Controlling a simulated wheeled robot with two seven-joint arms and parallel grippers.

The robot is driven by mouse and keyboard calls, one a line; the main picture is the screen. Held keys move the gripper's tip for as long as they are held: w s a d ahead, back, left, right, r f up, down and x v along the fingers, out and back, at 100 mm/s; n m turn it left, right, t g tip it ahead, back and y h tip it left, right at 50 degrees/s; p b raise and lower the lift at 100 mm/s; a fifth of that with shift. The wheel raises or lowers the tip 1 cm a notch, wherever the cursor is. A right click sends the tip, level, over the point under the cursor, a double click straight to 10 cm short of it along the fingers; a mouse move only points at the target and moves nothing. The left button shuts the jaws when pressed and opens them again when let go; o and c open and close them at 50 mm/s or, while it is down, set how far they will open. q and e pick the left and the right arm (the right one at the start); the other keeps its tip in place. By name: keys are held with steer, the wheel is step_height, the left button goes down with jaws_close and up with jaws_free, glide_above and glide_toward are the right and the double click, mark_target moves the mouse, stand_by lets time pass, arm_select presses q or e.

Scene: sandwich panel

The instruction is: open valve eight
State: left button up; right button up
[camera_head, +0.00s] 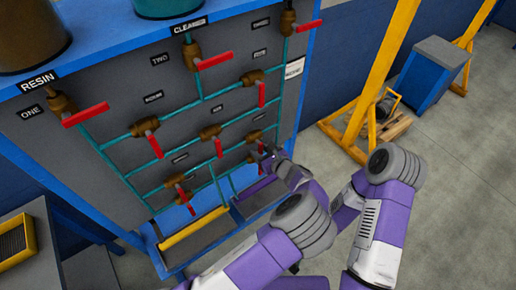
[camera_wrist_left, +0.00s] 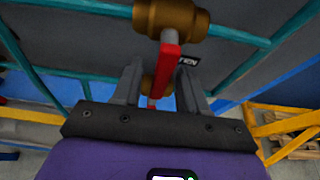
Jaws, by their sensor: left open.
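The grey panel (camera_head: 130,95) carries several brass valves with red handles on teal pipes. Most small labels, including any for valve eight, are too blurred to read in the head view. My left gripper (camera_head: 268,156) is at the panel's lower right, close to a brass valve (camera_head: 254,136). In the left wrist view, my open left gripper (camera_wrist_left: 160,88) has a brass valve (camera_wrist_left: 178,18) just beyond it. That valve's red handle (camera_wrist_left: 169,62) hangs down into the gap between the fingers; contact cannot be told. A label ending in "TEN" is partly hidden behind. My right gripper is not in view.
A lower brass valve (camera_wrist_left: 149,84) shows behind the fingers. A blue-framed shelf with a yellow bar (camera_head: 195,229) lies below the panel. A yellow frame (camera_head: 380,75) and a blue cabinet (camera_head: 432,75) stand right. Grey floor (camera_head: 465,165) there is clear.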

arm_select(q)
steer(key=shift+x, duration=1.15)
jaws_close()
